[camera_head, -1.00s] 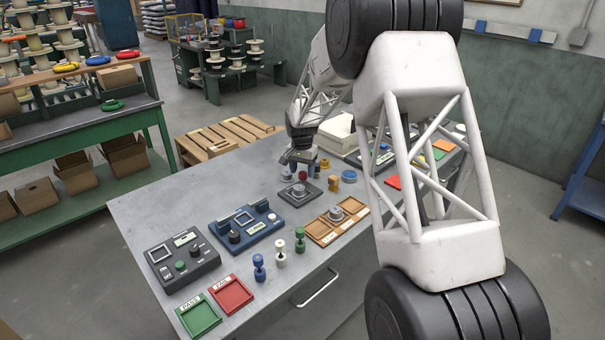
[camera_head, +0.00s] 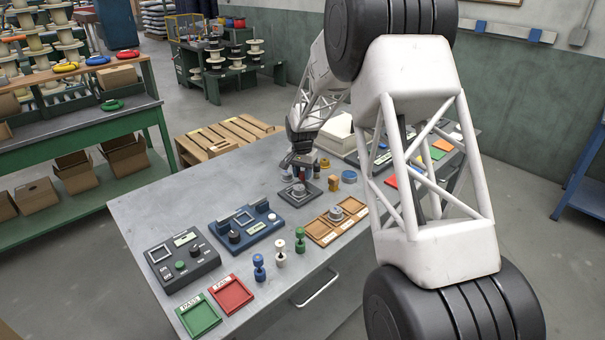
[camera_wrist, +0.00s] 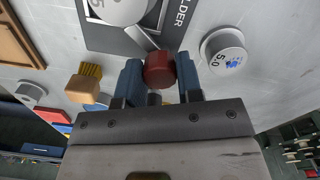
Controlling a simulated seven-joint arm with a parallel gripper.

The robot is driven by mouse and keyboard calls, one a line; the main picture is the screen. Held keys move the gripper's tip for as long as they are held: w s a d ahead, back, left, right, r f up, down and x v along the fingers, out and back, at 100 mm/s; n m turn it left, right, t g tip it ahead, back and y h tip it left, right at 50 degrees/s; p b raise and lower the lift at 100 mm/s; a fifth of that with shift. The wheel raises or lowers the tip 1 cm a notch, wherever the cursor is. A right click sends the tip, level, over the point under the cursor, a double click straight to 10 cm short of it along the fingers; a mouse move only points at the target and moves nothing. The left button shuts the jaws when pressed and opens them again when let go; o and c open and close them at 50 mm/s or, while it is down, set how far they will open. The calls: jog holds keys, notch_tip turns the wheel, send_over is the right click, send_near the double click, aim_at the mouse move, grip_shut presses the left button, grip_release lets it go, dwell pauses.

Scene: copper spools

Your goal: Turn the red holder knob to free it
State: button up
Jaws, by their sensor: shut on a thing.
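The red holder knob (camera_wrist: 158,70) is between the two blue fingertips of my gripper (camera_wrist: 159,80) in the wrist view, at the edge of the dark holder plate (camera_wrist: 105,42). My gripper is shut on it. A grey bar (camera_wrist: 141,38) on the plate points toward the knob. A silver round piece (camera_wrist: 118,8) with a number sits in the holder. In the head view my gripper (camera_head: 300,172) is at the back edge of the holder plate (camera_head: 309,199), and the knob is mostly hidden there.
A silver weight (camera_wrist: 224,52) stands right of my gripper in the wrist view, and an orange-brown brush (camera_wrist: 84,86) to the left. In the head view a wooden tray (camera_head: 322,236) and a blue device (camera_head: 247,228) are near the holder. Bare table (camera_head: 170,205) lies to the left.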

aim_at(303, 173)
jog(key=shift+n, duration=0.5)
jog(key=n, duration=0.3)
jog(key=shift+n, duration=2)
jog(key=o, duration=0.9)
jog(key=shift+r, duration=3.9)
